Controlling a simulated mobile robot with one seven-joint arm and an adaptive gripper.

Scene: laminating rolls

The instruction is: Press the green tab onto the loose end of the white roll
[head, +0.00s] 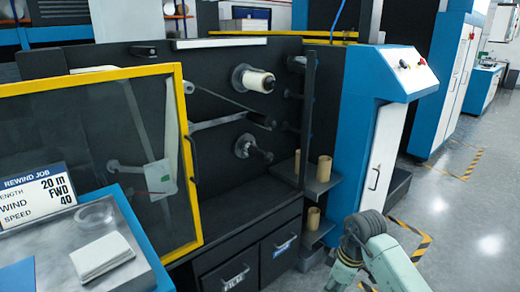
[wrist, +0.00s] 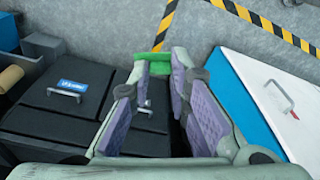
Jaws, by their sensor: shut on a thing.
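The white roll (head: 258,81) sits on the upper spindle of the dark machine panel in the head view. A thin grey strip runs near it across the panel; I cannot tell which part is the roll's loose end. In the wrist view my gripper (wrist: 160,72) is shut on the green tab (wrist: 152,59), which shows at the fingertips above the floor and drawers. The tab is away from the roll. In the head view my arm is low at the right of the machine, and the fingers and tab cannot be made out there.
A yellow-framed clear door (head: 95,165) covers the machine's left side. Cardboard cores (head: 324,168) stand on side shelves. Dark drawers (head: 283,245) with handles are below. A blue and white cabinet (head: 375,150) stands to the right. The floor beyond is open.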

